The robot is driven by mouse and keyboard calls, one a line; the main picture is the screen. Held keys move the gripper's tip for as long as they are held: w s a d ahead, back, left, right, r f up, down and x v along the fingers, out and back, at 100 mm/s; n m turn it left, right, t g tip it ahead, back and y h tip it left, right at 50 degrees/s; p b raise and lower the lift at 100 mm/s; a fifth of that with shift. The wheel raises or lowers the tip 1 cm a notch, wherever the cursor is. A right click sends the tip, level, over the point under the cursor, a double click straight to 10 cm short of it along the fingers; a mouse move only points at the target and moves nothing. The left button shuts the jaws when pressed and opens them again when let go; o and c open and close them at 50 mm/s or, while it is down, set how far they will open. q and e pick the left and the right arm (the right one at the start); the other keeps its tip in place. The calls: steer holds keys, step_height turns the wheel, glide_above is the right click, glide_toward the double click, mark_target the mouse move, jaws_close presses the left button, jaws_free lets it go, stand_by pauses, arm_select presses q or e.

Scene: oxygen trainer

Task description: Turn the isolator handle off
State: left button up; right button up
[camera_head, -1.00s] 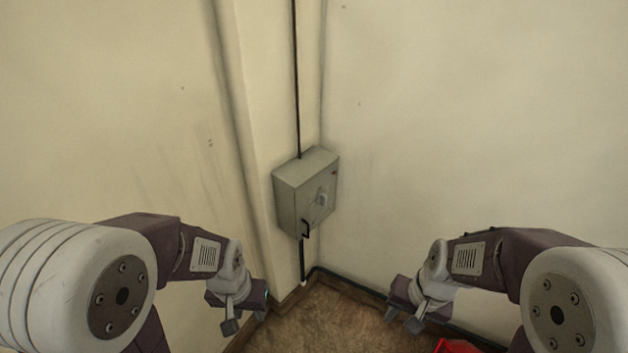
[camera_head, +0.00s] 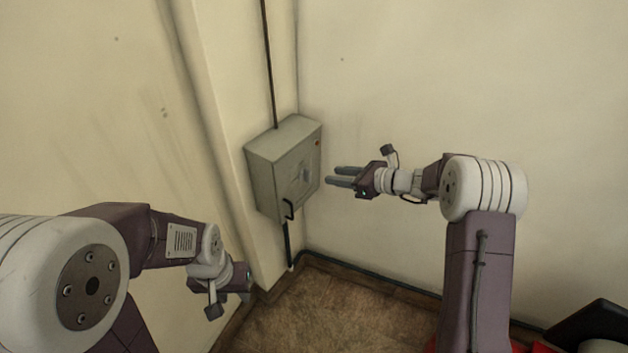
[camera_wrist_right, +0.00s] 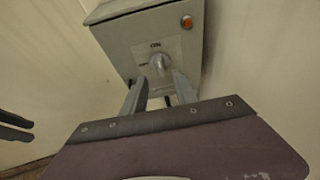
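The grey isolator box (camera_head: 268,176) is mounted on the wall near the corner. Its light grey rotary handle (camera_head: 304,175) sits mid-front and also shows in the right wrist view (camera_wrist_right: 158,63) on a pale label plate. My right gripper (camera_head: 331,175) is raised to the right of the box, fingers parted and empty, pointing at its front. In the right wrist view its two fingers (camera_wrist_right: 159,92) straddle the line to the handle, with the handle just beyond the tips; no contact is visible. My left gripper (camera_head: 243,279) hangs low, left of and below the box; its fingers are not clear.
A black latch (camera_head: 288,208) is at the box's lower front edge. An orange-red indicator (camera_wrist_right: 187,21) is at its upper right corner. A dark conduit (camera_head: 268,65) runs up the wall above. Red and black objects (camera_head: 597,322) lie at the lower right.

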mark_target(310, 173)
steer(key=x, duration=0.9)
steer(key=shift+a, duration=0.15)
jaws_close()
